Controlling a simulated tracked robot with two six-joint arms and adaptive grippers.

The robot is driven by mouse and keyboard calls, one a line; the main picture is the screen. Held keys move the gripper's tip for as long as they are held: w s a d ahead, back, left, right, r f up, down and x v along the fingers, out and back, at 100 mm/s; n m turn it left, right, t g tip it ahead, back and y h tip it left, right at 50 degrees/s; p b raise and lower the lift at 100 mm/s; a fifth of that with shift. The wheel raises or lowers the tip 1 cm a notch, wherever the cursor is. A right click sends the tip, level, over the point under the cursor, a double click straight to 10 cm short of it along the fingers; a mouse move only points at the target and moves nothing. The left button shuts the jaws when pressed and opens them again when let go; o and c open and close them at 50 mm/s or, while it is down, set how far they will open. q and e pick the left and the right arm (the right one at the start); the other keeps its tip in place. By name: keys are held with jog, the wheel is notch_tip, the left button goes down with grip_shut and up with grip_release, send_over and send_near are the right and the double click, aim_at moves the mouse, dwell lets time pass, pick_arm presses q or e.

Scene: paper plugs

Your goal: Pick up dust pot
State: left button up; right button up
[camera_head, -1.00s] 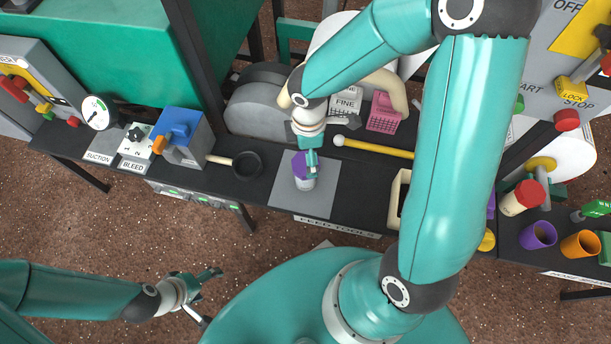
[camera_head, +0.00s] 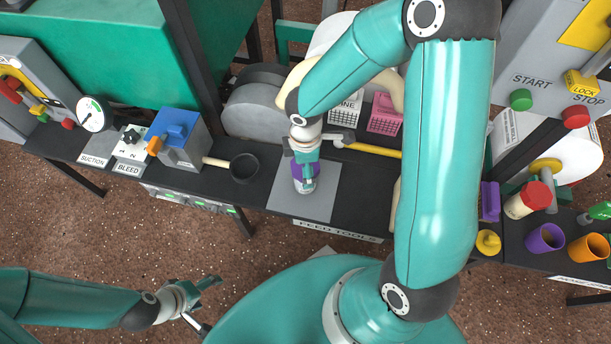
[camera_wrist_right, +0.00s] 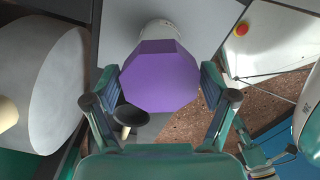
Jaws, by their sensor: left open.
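The dust pot, a pale jar with a purple lid (camera_head: 304,183), stands upright on a grey mat (camera_head: 325,205) on the table, as far as I can see. My right gripper (camera_head: 305,158) is over it from above and hides much of its lid. In the right wrist view the purple faceted lid (camera_wrist_right: 160,75) fills the space between the two fingers of my right gripper (camera_wrist_right: 160,88). The fingers lie close along both sides of the lid; whether they press on it I cannot tell. My left gripper (camera_head: 203,305) is open and empty, low at the left, away from the table.
A black pan (camera_head: 244,168) lies left of the mat, with a blue box (camera_head: 178,135) beyond it. A yellow rod (camera_head: 372,149) and white and pink baskets (camera_head: 385,115) are behind right. Cups (camera_head: 545,238) stand at the far right.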

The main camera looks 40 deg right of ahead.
jog(key=c, duration=1.2)
jog(key=shift+o, duration=0.2)
jog(key=shift+r, duration=0.1)
